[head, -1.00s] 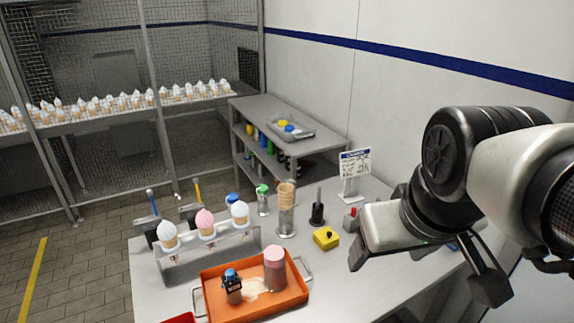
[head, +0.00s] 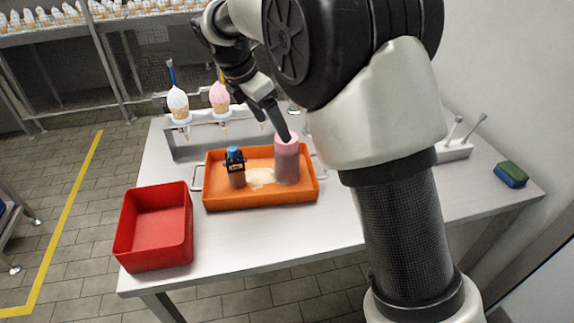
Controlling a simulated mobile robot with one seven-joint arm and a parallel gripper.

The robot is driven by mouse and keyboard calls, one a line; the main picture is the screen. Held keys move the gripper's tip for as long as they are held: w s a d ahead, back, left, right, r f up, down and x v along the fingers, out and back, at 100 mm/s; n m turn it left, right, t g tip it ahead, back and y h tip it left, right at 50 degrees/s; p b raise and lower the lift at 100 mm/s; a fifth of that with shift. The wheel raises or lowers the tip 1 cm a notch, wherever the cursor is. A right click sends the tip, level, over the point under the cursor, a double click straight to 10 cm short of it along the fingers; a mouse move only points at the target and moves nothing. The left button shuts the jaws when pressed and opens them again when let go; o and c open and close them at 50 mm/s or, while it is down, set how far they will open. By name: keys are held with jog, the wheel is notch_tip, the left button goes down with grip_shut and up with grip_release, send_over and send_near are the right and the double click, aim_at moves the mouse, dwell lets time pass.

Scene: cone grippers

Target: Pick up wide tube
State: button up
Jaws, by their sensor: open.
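A wide tube (head: 287,164), pinkish with a pale pink top, stands upright at the right end of the orange tray (head: 225,203) in the head view. My gripper (head: 281,130) is just above the tube's top, pointing down. Its dark finger overlaps the tube's top in the picture; I cannot tell whether it touches. The gripper is open with nothing held in it. My own arm hides the table just right of the tube.
A smaller bottle with a blue cap (head: 235,165) stands left of the tube beside a pale spill (head: 261,178). A red bin (head: 185,240) sits at the table's front left corner. A cone rack (head: 185,151) stands behind the tray. A green-blue sponge (head: 511,174) lies far right.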

aim_at(291, 156)
jog(key=b+x, duration=0.4)
jog(key=x, duration=1.1)
jog(key=shift+w+d+f, duration=0.15)
jog(key=shift+d, duration=0.05)
jog(key=c, duration=1.1)
